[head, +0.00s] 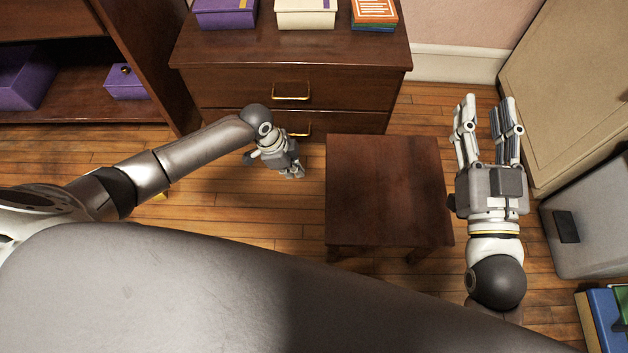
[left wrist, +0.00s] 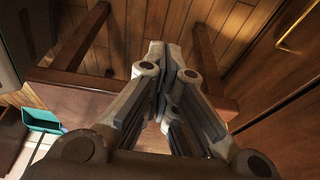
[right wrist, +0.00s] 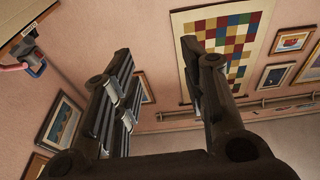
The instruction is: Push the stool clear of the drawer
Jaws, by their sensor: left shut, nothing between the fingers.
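The stool (head: 385,190) is dark brown with a square top. It stands upright on the floor, in front of the right part of the cabinet's lower drawer (head: 340,121). Its wooden legs and rails (left wrist: 85,82) show in the left wrist view. My left gripper (head: 292,173) is low, left of the stool, pointing down. Its fingers (left wrist: 170,55) are shut and empty; I cannot tell whether they touch the stool. My right gripper (head: 488,102) is open and empty, right of the stool. The right wrist view shows its spread fingers (right wrist: 155,55) against a wall.
The drawer cabinet (head: 225,58) carries purple and cream boxes and orange and blue books. A shelf (head: 90,105) stands left. A beige panel (head: 570,90) and grey box (head: 590,225) bound the right. Floor (head: 270,215) is clear left of the stool.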

